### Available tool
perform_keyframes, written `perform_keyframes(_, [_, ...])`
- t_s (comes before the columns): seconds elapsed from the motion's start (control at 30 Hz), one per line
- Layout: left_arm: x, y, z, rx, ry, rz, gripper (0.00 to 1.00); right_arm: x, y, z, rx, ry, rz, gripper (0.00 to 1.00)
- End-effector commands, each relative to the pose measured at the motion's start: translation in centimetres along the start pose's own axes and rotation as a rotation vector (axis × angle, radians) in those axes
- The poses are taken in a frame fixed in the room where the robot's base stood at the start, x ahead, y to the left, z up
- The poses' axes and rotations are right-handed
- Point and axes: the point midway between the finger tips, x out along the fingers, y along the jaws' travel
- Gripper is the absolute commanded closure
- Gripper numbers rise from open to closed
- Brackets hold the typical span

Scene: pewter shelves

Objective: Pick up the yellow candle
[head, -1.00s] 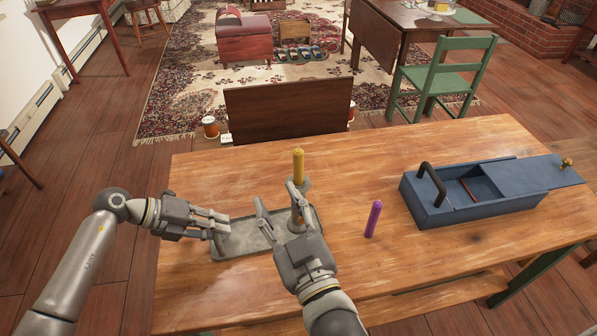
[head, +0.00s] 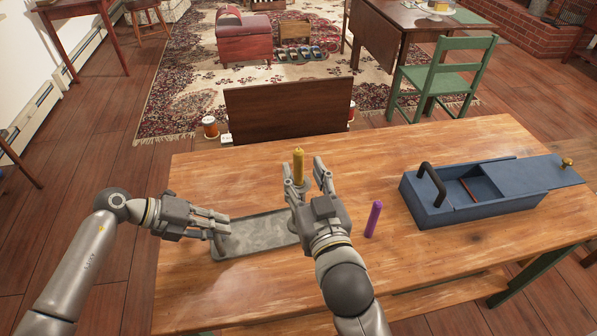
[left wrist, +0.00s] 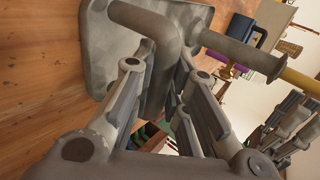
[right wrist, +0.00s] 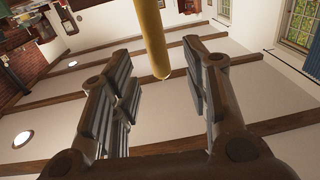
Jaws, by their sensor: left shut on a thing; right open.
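The yellow candle (head: 298,167) stands upright in the holder on a grey metal tray (head: 262,236). Its lower part and most of the holder are hidden behind my right gripper in the head view. My right gripper (head: 304,165) is open, its fingers near the candle's sides. In the right wrist view the candle (right wrist: 152,38) reaches down between the open fingers, apart from them as far as I can see. My left gripper (head: 224,226) is shut on the tray's bent grey handle (left wrist: 165,45). The left wrist view also shows the holder's stem (left wrist: 238,52).
A purple candle (head: 374,219) stands on the wooden table (head: 300,290) right of my right gripper. A blue box (head: 470,203) with a dark handle and slid-out lid lies further right. A dark wooden panel (head: 288,110) stands beyond the table's far edge.

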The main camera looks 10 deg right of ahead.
Motion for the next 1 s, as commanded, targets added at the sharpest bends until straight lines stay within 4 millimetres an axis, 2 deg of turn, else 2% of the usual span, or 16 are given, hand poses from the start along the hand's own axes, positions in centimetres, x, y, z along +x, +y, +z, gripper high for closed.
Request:
perform_keyframes(0.4, [0.0,0.0,0.0,0.0,0.0,0.0,1.0,4.5,0.2,0.7,-0.001,0.0,-0.001,0.57])
perform_keyframes(0.77, [0.0,0.0,0.0,0.0,-0.001,0.0,1.0,5.2,0.2,0.7,0.0,-0.001,0.0,0.57])
perform_keyframes(1.0, [0.0,0.0,0.0,0.0,-0.001,0.0,1.0,5.1,0.2,0.7,0.0,-0.001,0.0,0.88])
